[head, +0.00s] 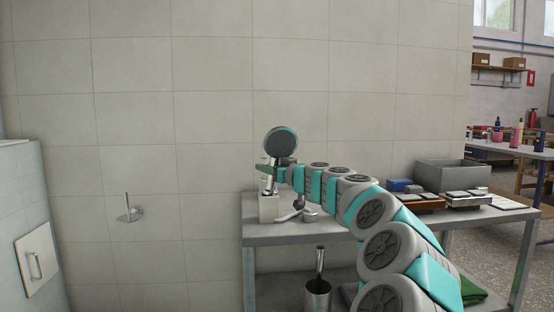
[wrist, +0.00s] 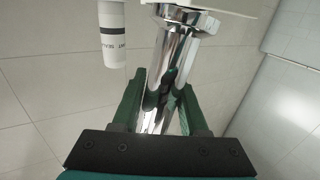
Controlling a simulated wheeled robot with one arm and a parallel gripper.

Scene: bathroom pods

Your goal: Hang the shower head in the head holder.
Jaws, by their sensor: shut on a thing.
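My gripper (head: 268,173) is around the handle. In the wrist view, the green fingers of my gripper (wrist: 163,105) are shut on the chrome handle (wrist: 172,65), with a chrome nut near the top. I cannot tell whether the handle's lower end still touches the block. A small chrome fitting (head: 131,213) with an upright pin is on the tiled wall at left; it looks like the head holder.
A grey table (head: 300,236) carries a grey bin (head: 452,174) and several small items at right. A white labelled cylinder (wrist: 111,35) is left of the handle. The wall between table and fitting is clear.

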